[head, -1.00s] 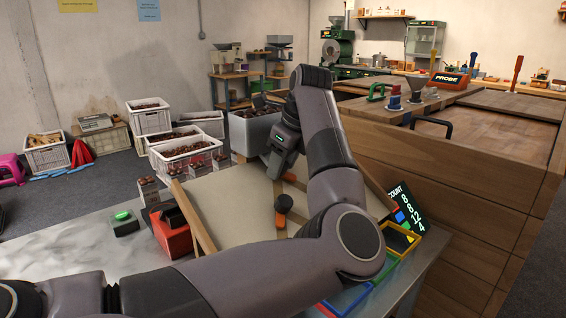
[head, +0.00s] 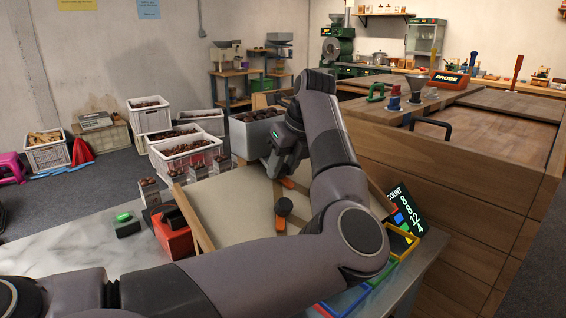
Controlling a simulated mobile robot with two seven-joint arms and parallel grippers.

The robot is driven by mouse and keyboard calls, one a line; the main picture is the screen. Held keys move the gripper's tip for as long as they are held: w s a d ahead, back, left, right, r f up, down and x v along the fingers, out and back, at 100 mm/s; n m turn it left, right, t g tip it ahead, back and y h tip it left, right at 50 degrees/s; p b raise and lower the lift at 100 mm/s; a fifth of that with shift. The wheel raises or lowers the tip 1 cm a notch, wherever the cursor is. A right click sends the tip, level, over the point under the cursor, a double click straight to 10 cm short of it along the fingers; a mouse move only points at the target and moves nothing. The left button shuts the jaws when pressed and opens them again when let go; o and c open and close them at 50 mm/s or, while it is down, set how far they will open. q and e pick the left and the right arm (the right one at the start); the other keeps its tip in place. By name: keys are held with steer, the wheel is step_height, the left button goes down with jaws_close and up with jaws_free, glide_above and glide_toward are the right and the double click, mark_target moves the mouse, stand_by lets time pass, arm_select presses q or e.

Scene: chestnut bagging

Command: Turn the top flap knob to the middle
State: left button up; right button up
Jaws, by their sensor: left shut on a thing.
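A tilted pale board (head: 240,205) with wooden side rails stands on the table in front of me. My left gripper (head: 277,172) points down at the board's upper part and is shut on the top flap knob, which its fingers mostly hide. An orange piece of the top flap (head: 288,183) shows just right of the fingertips. Lower on the board is another knob (head: 284,206) with a dark round head and an orange piece below it; my gripper is apart from it. My right gripper is out of view.
A red box (head: 176,239) and a green-topped block (head: 125,224) stand left of the board. Coloured trays (head: 400,243) and a count display (head: 406,212) are at its right. A grey bin (head: 254,132) is behind it. Marble table (head: 60,243) is clear at left.

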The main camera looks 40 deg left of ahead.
arm_select(q)
steer(key=shift+m+p, duration=0.35)
steer(key=shift+m, duration=1.05)
steer(key=o, duration=1)
steer(key=shift+r, duration=0.1)
steer(key=v, duration=0.7)
steer(key=shift+d, duration=0.1)
steer(key=shift+w, duration=0.1)
